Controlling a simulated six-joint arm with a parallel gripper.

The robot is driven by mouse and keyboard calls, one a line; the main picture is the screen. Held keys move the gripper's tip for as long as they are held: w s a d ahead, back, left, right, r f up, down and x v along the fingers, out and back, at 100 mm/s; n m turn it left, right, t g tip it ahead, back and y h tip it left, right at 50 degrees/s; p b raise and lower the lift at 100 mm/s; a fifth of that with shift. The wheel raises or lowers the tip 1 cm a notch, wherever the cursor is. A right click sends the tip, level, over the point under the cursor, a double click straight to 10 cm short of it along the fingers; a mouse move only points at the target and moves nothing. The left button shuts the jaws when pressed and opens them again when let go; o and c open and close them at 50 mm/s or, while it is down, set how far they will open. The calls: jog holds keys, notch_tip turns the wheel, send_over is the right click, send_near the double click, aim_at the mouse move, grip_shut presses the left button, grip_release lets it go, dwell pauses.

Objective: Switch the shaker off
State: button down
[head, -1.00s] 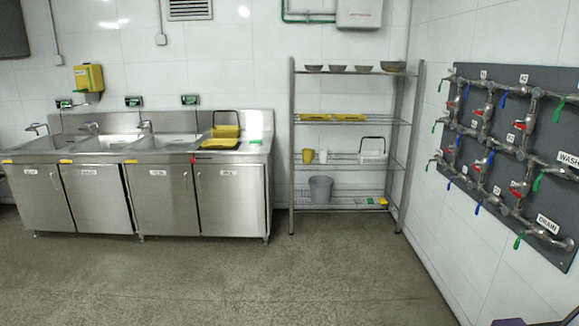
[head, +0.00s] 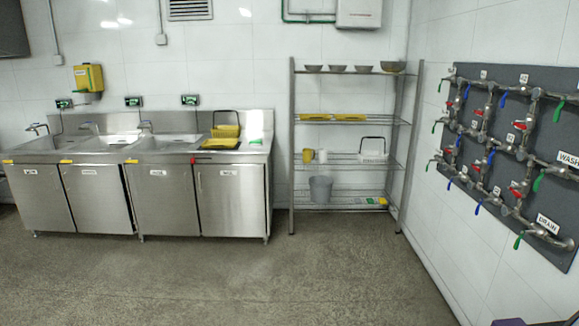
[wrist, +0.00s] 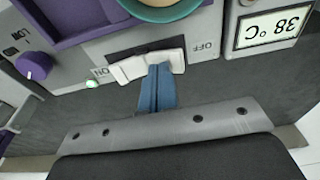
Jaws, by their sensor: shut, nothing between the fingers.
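In the wrist view, the shaker's pale grey front panel (wrist: 208,22) shows upside down, with purple parts and a purple knob (wrist: 35,66). A white rocker switch (wrist: 128,70) sits in a dark slot between the printed words ON and OFF. A small green lamp (wrist: 91,84) beside ON is lit. My gripper (wrist: 158,70) has its blue fingers shut together and empty. Its tips overlap the middle of the switch in the picture. I cannot tell whether they touch it. My gripper does not show in the head view.
A display (wrist: 269,29) on the panel reads 38 °C. A greenish round vessel (wrist: 160,8) is at the wrist view's top edge. The head view shows steel sinks (head: 150,195), a wire shelf (head: 345,122) and a valve board (head: 500,130); the floor between is clear.

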jog(key=shift+f, duration=0.2)
jog(key=shift+r, duration=3.55)
jog(key=shift+f, duration=0.15)
jog(key=shift+f, duration=3.35)
jog(key=shift+r, duration=1.95)
jog(key=shift+f, duration=1.95)
